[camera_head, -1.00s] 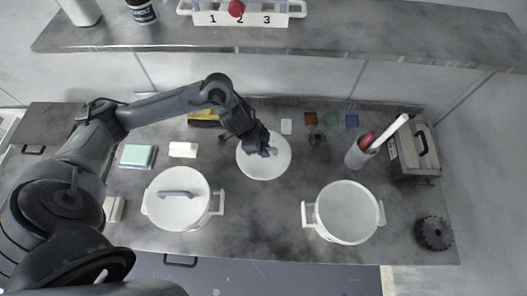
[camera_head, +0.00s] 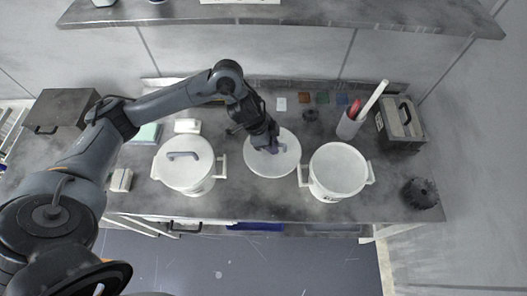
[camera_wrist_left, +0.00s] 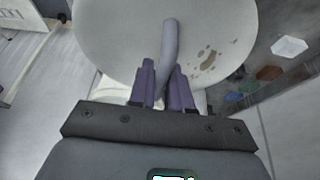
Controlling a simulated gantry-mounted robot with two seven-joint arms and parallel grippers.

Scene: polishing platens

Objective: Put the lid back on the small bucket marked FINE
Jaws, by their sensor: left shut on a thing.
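My left gripper (camera_head: 270,148) is shut on the grey handle of a round white lid (camera_head: 258,163). In the left wrist view the lid (camera_wrist_left: 110,35) shows brown specks, and its handle (camera_wrist_left: 170,45) runs between the purple fingers (camera_wrist_left: 165,88). The lid is between two white buckets; its height above the bench is hard to tell. The right bucket (camera_head: 340,170) has no lid on it. The left bucket (camera_head: 190,176) wears a lid with a grey handle. Bucket markings are too small or cut off to read. My right gripper is not in view.
A grey bench (camera_head: 270,207) carries everything. A white container with a red-handled tool and a pale stick (camera_head: 348,126), a dark metal box (camera_head: 400,125) and a black gear-like part (camera_head: 420,193) stand at the right. Small coloured tiles (camera_head: 305,98) lie behind the lid.

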